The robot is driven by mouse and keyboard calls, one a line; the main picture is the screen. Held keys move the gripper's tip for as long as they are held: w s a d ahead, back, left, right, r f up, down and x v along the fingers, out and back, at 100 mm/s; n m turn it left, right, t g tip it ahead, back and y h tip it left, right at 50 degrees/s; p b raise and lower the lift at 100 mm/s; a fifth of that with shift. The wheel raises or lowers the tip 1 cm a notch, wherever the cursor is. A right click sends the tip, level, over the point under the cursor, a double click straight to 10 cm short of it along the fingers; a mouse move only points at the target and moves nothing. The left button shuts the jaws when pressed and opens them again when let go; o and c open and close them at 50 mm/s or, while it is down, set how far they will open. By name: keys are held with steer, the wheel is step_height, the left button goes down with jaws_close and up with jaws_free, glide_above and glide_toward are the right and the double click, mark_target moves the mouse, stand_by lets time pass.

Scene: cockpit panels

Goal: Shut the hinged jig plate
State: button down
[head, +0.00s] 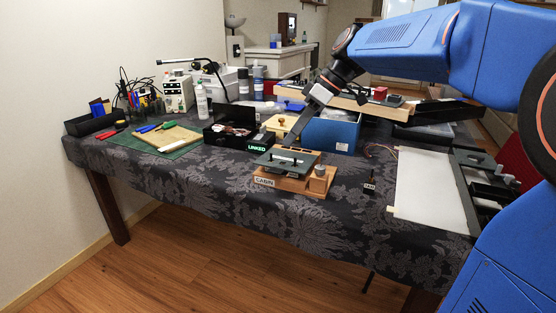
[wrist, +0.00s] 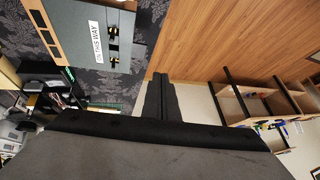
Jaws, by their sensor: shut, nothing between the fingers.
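The jig (head: 322,184) has a wooden base with a "CABIN" label on its front and stands near the table's front edge in the head view. Its dark grey-green plate (head: 286,166) looks about flat over the base; whether it is fully down I cannot tell. My gripper (head: 291,143) points down just above the plate's back part; contact is unclear. In the wrist view my gripper (wrist: 158,77) has its fingers together and empty. A grey plate (wrist: 82,25) with a white label ending in "THIS WAY" and two dark-and-brass fittings, apparently the jig's, lies up-left of the fingertips.
A black box (head: 257,145) labelled "LINKED" stands behind left of the jig. A blue bin (head: 332,136) is behind it. A small "TAB" marker (head: 369,186) and a white sheet (head: 430,190) lie to the right.

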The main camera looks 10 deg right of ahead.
step_height(320, 180, up, 5)
steer(key=w+h, duration=0.3)
steer(key=h, duration=0.1)
glide_above(274, 171)
steer(key=d, duration=0.1)
steer(key=shift+m+t, duration=0.3)
steer(key=shift+m, duration=0.1)
step_height(274, 171, down, 12)
steer(key=shift+f, duration=0.9)
steer(key=shift+s+a+f, duration=0.1)
steer(key=shift+s+f, duration=0.05)
steer(key=shift+f, duration=0.7)
steer(key=shift+r, duration=0.15)
